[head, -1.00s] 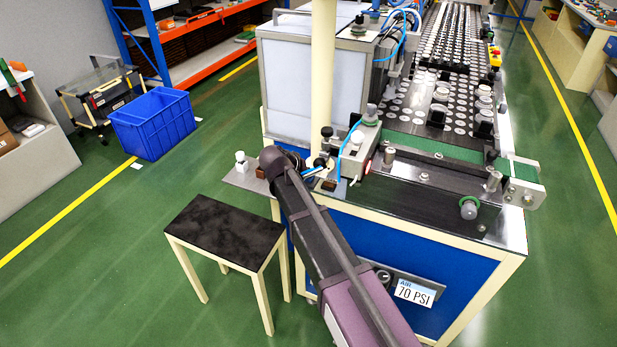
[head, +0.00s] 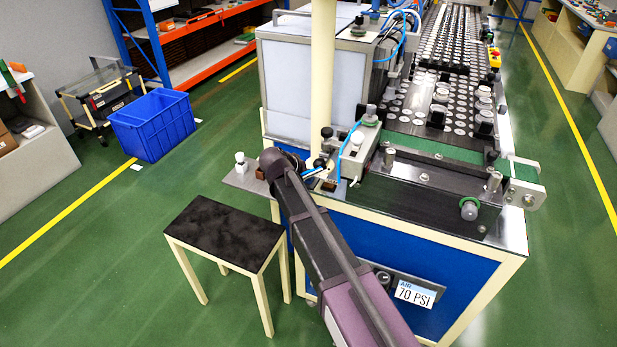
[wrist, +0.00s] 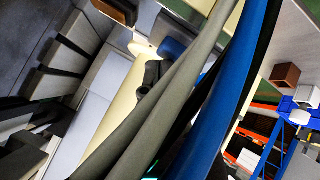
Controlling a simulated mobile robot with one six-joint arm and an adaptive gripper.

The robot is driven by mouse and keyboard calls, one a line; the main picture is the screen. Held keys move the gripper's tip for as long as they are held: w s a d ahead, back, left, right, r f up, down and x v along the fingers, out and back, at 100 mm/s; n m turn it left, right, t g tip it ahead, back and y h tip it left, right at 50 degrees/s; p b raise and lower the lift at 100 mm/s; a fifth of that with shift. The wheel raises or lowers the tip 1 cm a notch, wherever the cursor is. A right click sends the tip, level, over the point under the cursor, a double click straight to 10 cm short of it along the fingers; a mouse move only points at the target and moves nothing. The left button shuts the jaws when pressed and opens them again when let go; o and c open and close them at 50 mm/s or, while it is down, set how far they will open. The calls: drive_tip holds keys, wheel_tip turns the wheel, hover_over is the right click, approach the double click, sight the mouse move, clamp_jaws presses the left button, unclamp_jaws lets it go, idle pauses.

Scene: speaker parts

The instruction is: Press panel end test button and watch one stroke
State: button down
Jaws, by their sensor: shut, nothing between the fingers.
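My arm reaches up from the bottom of the head view to the near left corner of the machine bench (head: 420,235). My gripper (head: 299,163) is shut and empty there, mostly hidden behind my wrist, among small fittings and blue tubes. A white knob (head: 240,160) stands on a grey plate left of my wrist; it also shows in the wrist view (wrist: 305,97). A black knob (head: 320,163) is just right of the gripper. I cannot tell which fitting is the test button, or whether the gripper touches one.
A cream post (head: 323,70) rises beside the gripper. Grey and blue hoses (wrist: 215,95) cross the wrist view closely. A dark-topped stool (head: 228,232) stands left of the bench, a blue crate (head: 153,125) behind it. Green floor between them is clear.

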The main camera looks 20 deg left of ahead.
drive_tip(key=shift+r+p, duration=0.8)
drive_tip(key=shift+r, duration=0.05)
drive_tip(key=shift+r+p, duration=2.5)
drive_tip(key=shift+s, duration=0.1)
